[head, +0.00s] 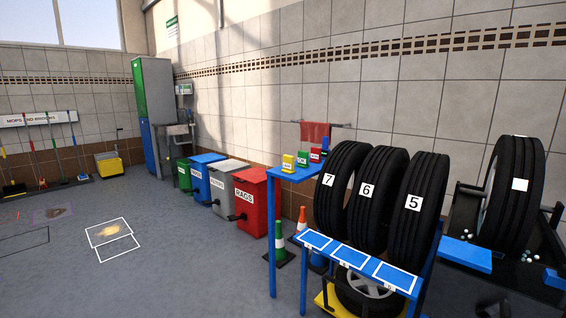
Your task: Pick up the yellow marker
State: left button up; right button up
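A small yellow marker (288,162), block-shaped with a label on its front, stands upright on a small blue shelf (292,175) at the left end of the tire rack. A green marker (303,158) and a red marker (315,155) stand in a row to its right, with a blue one (324,148) partly hidden by the tire at the row's end. The yellow marker looks uncovered from this side. Neither of my grippers shows in the head view.
Tires (330,190) numbered 7, 6 and 5 stand on the blue rack right of the shelf. Traffic cones (279,243) stand below it. A red bin (256,203) and other bins line the wall to the left. The floor at left front is largely clear.

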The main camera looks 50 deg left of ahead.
aim_at(288, 161)
jog(key=u, duration=1.35)
